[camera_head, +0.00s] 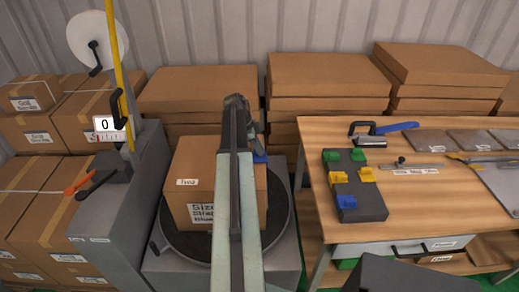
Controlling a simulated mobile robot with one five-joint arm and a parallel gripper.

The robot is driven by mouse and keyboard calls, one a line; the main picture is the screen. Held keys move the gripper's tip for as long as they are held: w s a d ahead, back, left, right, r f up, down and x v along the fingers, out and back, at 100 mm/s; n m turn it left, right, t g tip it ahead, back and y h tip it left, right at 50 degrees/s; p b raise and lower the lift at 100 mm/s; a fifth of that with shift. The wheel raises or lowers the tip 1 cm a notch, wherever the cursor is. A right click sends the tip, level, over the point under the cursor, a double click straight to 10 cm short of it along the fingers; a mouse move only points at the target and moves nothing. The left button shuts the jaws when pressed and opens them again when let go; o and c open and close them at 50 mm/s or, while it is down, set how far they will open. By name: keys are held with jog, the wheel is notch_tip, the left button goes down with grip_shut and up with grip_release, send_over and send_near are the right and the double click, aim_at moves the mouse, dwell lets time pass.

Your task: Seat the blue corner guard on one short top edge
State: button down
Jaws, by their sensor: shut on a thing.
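A brown cardboard box (189,160) with white labels sits on a dark round turntable (173,243) left of the middle. My arm runs up across the box and hides its middle. My gripper (258,150) is turned down behind the arm's far end, and its fingers are mostly hidden. It is shut on a blue corner guard (260,158), which shows just right of the arm at the box's right top edge. I cannot tell whether the guard touches the box. Another blue guard (347,201) sits on a dark holder (372,209) on the wooden table.
The holder also carries green and yellow guards (367,174). A strap tool (368,139) and flat plates lie on the wooden table (420,225) at right. A grey stand with a yellow post (117,60) rises left of the turntable. Stacked cartons (205,85) fill the back.

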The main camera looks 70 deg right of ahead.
jog(key=shift+f, duration=0.15)
dwell(0.3)
jog(key=c, duration=1.3)
grip_release()
jog(key=shift+c, duration=0.2)
jog(key=p+v, duration=0.7)
jog(key=shift+r, duration=0.4)
jog(key=shift+w, duration=0.15)
